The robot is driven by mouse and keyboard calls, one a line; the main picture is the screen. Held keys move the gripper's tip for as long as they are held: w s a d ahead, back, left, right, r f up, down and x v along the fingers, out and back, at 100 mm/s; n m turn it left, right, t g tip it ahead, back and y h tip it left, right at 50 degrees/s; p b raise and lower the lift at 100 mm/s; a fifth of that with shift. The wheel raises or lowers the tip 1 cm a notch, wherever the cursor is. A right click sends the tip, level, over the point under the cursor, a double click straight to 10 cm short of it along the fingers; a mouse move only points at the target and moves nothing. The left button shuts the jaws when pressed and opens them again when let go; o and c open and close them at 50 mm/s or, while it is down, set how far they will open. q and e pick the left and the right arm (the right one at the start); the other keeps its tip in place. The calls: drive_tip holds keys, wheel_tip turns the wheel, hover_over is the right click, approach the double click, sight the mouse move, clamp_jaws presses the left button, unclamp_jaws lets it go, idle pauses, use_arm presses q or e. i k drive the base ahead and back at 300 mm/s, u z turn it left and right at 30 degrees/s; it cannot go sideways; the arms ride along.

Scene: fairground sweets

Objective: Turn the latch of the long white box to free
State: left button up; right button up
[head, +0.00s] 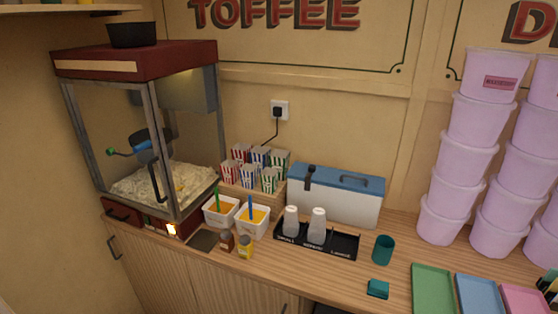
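The long white box (349,208) stands on the wooden counter near the back wall, right of the popcorn cartons. It has a blue lid (345,179) with a dark carry handle on top. A black latch (309,177) sits at the lid's front edge toward the left end and reaches down onto the white front. The lid looks closed; I cannot tell the latch's exact setting at this size. Part of the box's lower front is hidden by two white shakers. Neither of my grippers is in view.
A black tray (343,246) with the white shakers (317,226) stands before the box. Striped cartons (269,180) and two tubs (253,222) are to its left, beside a popcorn machine (140,130). A teal cup (383,249), teal block (378,289) and stacked pink tubs (450,190) are right.

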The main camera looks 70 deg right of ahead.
sight(312, 169)
drive_tip(key=z, duration=0.35)
drive_tip(key=i, duration=0.9)
drive_tip(key=z, duration=1.4)
drive_tip(key=i, duration=0.7)
drive_tip(key=z, duration=0.8)
